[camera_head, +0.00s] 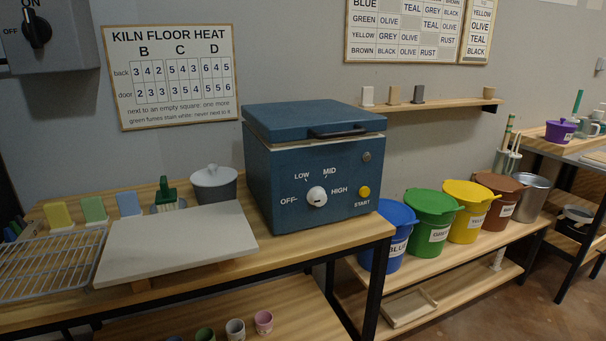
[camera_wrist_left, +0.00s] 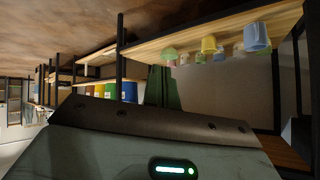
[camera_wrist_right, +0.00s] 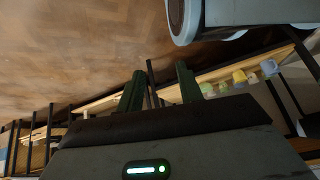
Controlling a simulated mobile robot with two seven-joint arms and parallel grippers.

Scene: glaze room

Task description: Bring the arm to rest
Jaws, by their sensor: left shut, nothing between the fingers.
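Neither arm shows in the head view. In the left wrist view my left gripper (camera_wrist_left: 164,87) has its dark green fingers together, with nothing between them. Shelves and coloured cups lie beyond it. In the right wrist view my right gripper (camera_wrist_right: 160,87) has its two green fingers well apart, with nothing between them. Wooden floor and a shelf edge show past the fingertips. Neither gripper touches anything that I can see.
A blue kiln (camera_head: 315,170) and a pale board (camera_head: 180,240) stand on the wooden bench (camera_head: 290,246). Lidded buckets, among them a green one (camera_head: 432,210), line a lower shelf at right. Several cups (camera_wrist_left: 256,38) stand on a shelf. Open floor (camera_head: 520,308) shows at lower right.

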